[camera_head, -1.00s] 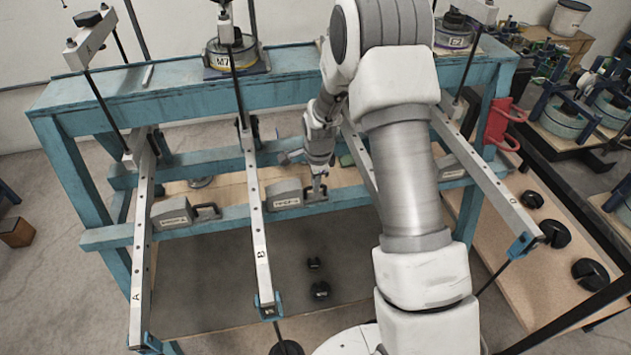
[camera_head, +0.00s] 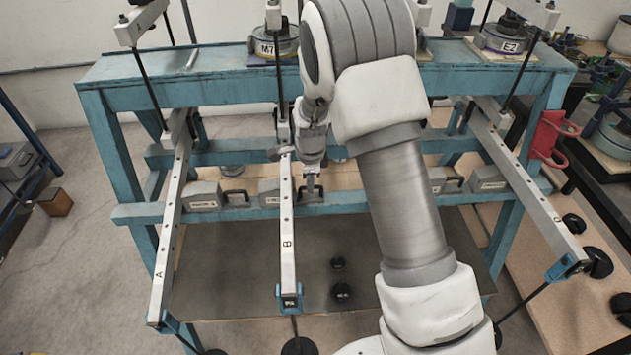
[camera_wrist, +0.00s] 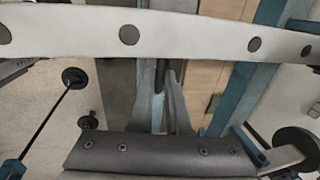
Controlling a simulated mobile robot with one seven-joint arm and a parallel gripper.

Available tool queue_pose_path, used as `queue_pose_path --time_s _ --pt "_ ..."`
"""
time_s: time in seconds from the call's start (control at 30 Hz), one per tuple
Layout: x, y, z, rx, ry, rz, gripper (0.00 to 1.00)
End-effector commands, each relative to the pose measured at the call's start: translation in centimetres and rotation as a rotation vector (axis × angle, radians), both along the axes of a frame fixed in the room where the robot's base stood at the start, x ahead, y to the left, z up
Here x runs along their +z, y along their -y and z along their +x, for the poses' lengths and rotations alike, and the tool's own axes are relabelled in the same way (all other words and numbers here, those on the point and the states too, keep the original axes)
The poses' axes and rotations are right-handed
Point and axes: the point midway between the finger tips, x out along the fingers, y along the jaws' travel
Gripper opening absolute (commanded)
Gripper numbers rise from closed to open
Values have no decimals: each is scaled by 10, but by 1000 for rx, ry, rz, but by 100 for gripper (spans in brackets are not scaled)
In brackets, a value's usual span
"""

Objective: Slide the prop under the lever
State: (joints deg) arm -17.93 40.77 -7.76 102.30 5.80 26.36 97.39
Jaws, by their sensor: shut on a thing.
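Lever B (camera_head: 287,230) is a long pale bar with holes and a blue end, running from the blue frame toward the front. A grey prop block (camera_head: 268,189) on the blue rail shows just left of lever B, and the lever hides part of it. My gripper (camera_head: 311,193) is right of lever B, shut on the prop's handle. In the wrist view my gripper (camera_wrist: 160,115) reaches beneath a holed lever bar (camera_wrist: 190,38), where the grasped part is mostly hidden. Whether the prop touches the lever's underside cannot be told.
Lever A (camera_head: 170,230) is at left with a labelled prop (camera_head: 203,197) beside it. Lever D (camera_head: 530,200) is at right with another prop (camera_head: 487,180). The blue frame (camera_head: 230,85) carries weights on top. Black weights (camera_head: 342,291) lie on the dark mat below.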

Motion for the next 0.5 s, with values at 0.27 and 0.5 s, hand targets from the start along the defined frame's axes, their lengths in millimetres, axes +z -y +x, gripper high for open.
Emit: queue_pose_path --time_s 0.27,0.5 --pt "1 -7 0 7 2 7 38" --pt "0 -4 0 5 1 4 45"
